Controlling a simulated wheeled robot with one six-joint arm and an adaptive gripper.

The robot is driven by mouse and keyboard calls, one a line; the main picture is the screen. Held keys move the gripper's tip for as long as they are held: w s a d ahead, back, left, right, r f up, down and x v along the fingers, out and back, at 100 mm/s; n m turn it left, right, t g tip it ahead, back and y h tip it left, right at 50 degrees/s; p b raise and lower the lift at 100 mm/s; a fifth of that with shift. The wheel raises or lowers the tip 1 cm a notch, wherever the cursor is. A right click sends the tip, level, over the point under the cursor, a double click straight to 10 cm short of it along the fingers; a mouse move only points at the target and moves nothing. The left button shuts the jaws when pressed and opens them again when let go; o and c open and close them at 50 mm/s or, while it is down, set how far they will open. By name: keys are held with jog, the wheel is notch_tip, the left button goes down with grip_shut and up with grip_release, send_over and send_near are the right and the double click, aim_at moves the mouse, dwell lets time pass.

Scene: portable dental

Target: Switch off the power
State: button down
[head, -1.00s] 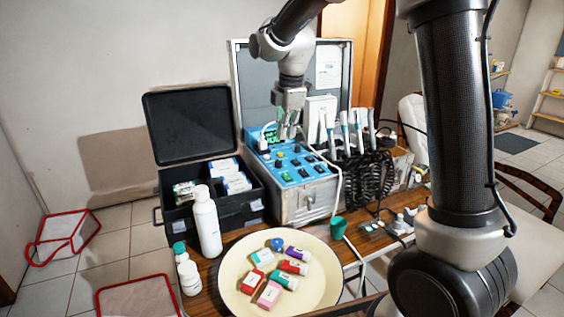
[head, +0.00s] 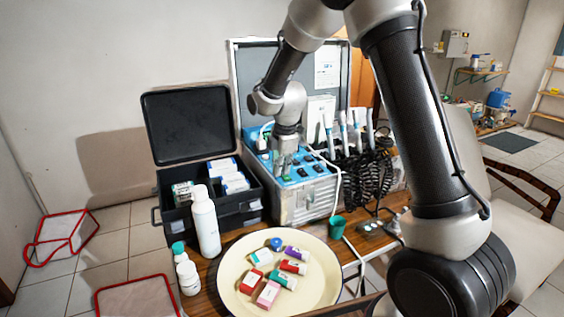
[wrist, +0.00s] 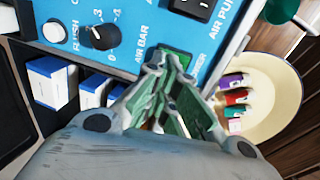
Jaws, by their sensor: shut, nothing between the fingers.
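The dental unit (head: 310,200) is a metal case with a blue control panel (head: 316,166) on top. My gripper (head: 283,170) is shut and empty, pointing down at the panel's front left part. A black rocker switch (wrist: 194,8) lies beyond, near "AIR PUR". A black knob (wrist: 103,37) marked 0 to 4 is to the left.
Upright handpieces (head: 343,130) with coiled black hoses (head: 372,175) stand right of the panel. An open black case (head: 208,205) with boxes is at left. A white bottle (head: 205,222), a cream bowl (head: 235,292) of small boxes and a green cup (head: 337,227) stand in front.

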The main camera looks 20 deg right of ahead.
jog(key=shift+f, duration=0.1)
jog(key=shift+w+f, duration=0.15)
jog(key=shift+f, duration=0.05)
dwell(0.5)
jog(key=shift+s+d, duration=0.15)
jog(key=shift+s, duration=0.7)
jog(key=shift+r, duration=0.15)
jog(key=shift+r, duration=0.3)
notch_tip(320, 180, up, 13)
jog(key=s, duration=0.2)
jog(key=shift+s+d, duration=0.15)
jog(key=shift+d, duration=0.1)
